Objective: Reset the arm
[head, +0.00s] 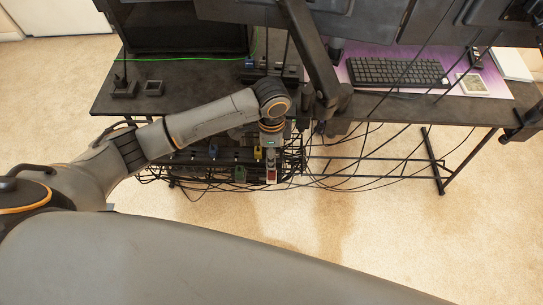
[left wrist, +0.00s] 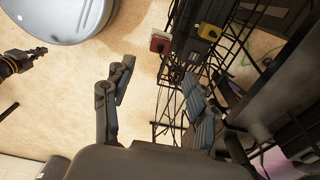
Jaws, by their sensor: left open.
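My left arm reaches in from the left in the head view, bent down at the desk's front edge. My left gripper shows in the left wrist view (left wrist: 160,95), its two fingers wide apart with nothing between them. In the head view its fingers are hard to make out below the wrist. A red block (left wrist: 159,42) and a yellow block (left wrist: 209,32) sit on the wire rack beyond the fingers, apart from them. What looks like my right gripper (left wrist: 36,52) is small at the left edge of the left wrist view; its jaw state is unclear.
The dark desk (head: 190,95) holds a keyboard (head: 395,72) and black monitors (head: 180,25). A wire cable rack (head: 200,172) and loose cables hang under its front edge, close around my left gripper. Carpet (head: 400,230) in front is open.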

